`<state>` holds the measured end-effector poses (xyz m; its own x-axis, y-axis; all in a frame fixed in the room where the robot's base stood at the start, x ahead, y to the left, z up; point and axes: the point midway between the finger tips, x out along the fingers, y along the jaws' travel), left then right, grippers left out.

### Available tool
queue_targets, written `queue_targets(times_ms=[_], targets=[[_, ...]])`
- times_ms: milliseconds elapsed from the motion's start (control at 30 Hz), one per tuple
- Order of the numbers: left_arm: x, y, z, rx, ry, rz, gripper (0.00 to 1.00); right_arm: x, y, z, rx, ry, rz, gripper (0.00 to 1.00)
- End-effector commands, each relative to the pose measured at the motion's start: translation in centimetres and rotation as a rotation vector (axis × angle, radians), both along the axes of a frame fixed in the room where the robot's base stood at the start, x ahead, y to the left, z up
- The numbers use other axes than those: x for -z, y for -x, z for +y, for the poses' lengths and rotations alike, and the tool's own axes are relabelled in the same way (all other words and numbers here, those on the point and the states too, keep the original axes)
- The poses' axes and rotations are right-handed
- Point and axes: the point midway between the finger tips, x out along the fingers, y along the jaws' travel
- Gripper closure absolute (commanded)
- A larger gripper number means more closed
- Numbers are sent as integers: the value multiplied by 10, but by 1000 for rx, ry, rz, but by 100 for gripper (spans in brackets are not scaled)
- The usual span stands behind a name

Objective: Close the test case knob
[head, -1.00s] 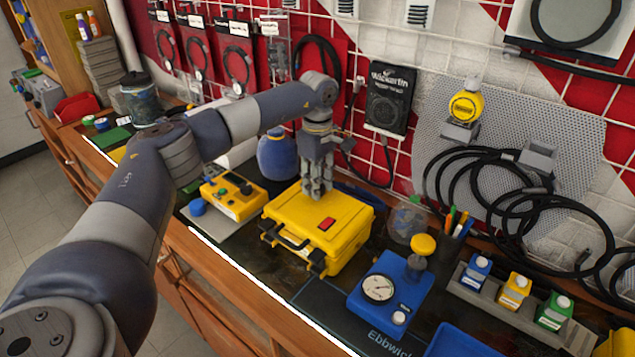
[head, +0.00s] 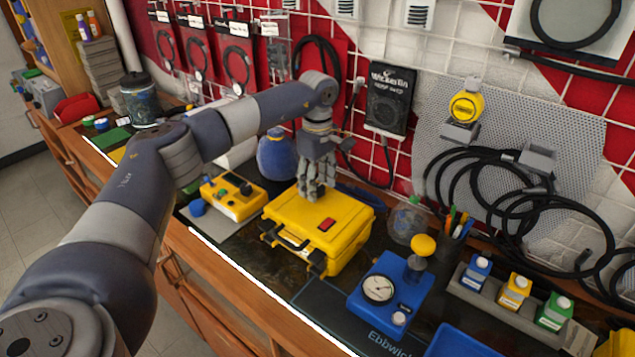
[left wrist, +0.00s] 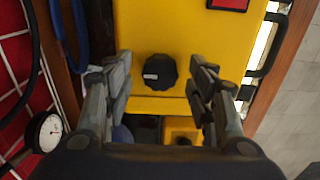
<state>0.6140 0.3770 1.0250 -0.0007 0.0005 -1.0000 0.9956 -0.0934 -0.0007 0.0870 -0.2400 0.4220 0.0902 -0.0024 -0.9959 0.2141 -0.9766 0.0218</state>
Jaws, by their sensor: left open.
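The yellow test case (head: 345,212) stands shut on the bench in the head view, with a red label on its lid. It also fills the upper part of the left wrist view (left wrist: 135,25). The round black knob (left wrist: 160,70) sits on the case near its edge, with a small light mark on it. In the head view my gripper hides the knob. My left gripper (head: 316,192) points down over the back left of the case. In the left wrist view its open fingers (left wrist: 160,82) stand on both sides of the knob, with visible gaps. My right gripper is out of view.
A yellow control box (head: 232,197) stands left of the case, with a blue flask (head: 276,157) behind it. A blue gauge unit (head: 385,290) stands to the right. A gridded wall with hanging cables (head: 480,185) rises behind. The bench's front edge is clear.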

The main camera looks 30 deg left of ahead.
Motion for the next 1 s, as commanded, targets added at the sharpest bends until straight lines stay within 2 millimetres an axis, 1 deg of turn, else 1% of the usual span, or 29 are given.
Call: queue_targets(times_ms=[167,400,500,600,767,1000], targets=[[-26,-1,0,0,2,-6,49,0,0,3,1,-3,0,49],[-78,-1,0,0,1,-5,49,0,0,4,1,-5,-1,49],[-96,-1,-1,0,1,-4,49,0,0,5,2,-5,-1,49],[-108,-1,-1,1,1,-4,49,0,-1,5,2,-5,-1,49],[-118,-1,0,1,1,-3,49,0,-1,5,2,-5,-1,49],[-118,0,0,1,1,-2,49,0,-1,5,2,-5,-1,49]])
